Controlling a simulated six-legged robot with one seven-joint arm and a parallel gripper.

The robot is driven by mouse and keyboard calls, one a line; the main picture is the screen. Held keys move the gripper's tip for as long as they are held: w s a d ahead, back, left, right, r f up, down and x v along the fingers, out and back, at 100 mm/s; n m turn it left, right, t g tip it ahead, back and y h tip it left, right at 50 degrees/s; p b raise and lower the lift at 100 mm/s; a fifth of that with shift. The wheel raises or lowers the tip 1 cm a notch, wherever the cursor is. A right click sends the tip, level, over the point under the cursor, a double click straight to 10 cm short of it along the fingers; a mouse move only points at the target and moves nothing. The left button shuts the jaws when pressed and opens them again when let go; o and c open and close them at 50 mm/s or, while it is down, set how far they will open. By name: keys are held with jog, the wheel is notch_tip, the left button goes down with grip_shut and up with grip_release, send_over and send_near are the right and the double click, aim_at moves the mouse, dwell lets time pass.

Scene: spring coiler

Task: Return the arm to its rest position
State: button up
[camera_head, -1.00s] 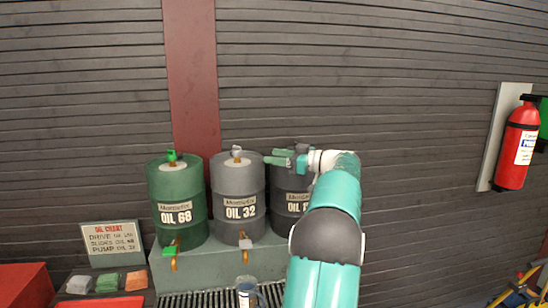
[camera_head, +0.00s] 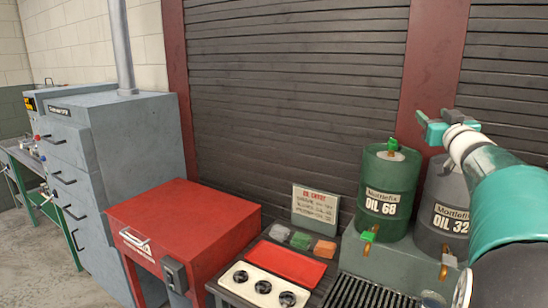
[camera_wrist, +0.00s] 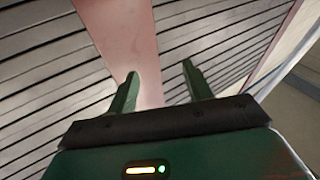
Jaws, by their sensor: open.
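My arm reaches in from the right edge in the head view, bent up and over the oil drums. My gripper (camera_head: 432,121) is at its end, raised in front of the red post and above the drums, touching nothing that I can see. In the wrist view my gripper (camera_wrist: 160,88) shows two green fingers spread apart with nothing between them. Behind them are the slatted wall and the red post (camera_wrist: 122,40). The green OIL 68 drum (camera_head: 388,190) stands below and left of my gripper. The grey OIL 32 drum (camera_head: 440,205) is partly hidden by my arm.
A red cabinet (camera_head: 185,225) and a tall grey cabinet (camera_head: 140,140) stand at left. A black bench with a white panel (camera_head: 262,288), coloured blocks and a sign (camera_head: 315,205) is in the middle. A drip grate (camera_head: 370,292) lies below the drums. Open floor (camera_head: 40,265) shows at far left.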

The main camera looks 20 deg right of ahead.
jog(key=s+a+f+m+g, duration=0.15)
jog(key=a+f, duration=0.25)
jog(key=a, duration=0.4)
jog(key=s+a+f+g, duration=0.2)
jog(key=a+f+g, duration=0.15)
jog(key=a, duration=0.35)
jog(key=s+a+f+m+g, duration=0.1)
jog(key=a+f, duration=0.3)
jog(key=a, duration=0.4)
jog(key=s+a+f+n+g+y, duration=0.5)
jog(key=s+a+f+g+y, duration=0.2)
jog(key=s+a+f, duration=1.1)
jog(key=a, duration=0.2)
jog(key=shift+s+a+f+g, duration=0.3)
jog(key=shift+a, duration=0.1)
jog(key=c, duration=0.3)
jog(key=shift+d, duration=0.2)
